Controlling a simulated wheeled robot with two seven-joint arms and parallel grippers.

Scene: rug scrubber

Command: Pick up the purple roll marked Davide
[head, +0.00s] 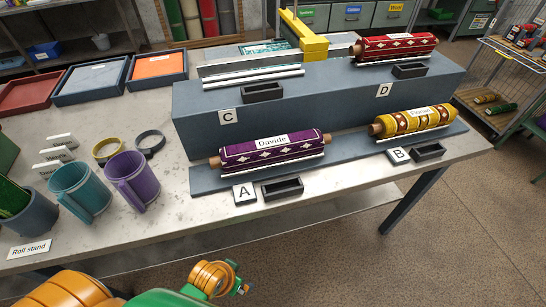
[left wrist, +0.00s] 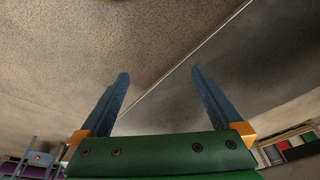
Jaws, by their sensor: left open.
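The purple roll marked Davide (head: 270,152) lies on the low blue-grey step, at slot A, in the head view. It has a white diamond pattern, wooden ends and a white label, and rests along a pale rail. In the left wrist view my left gripper (left wrist: 160,73) has its two blue fingers wide apart with nothing between them. That view faces bare grey-brown surfaces, and the roll cannot be made out there. Part of my arm shows at the bottom of the head view, in front of the table and well away from the roll. My right gripper is not in view.
A yellow patterned roll (head: 415,119) lies at slot B and a red roll (head: 396,46) at D on the upper step; C's rail is empty. A teal mug (head: 80,190), a purple mug (head: 133,180) and a roll stand (head: 28,215) crowd the table's left front.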

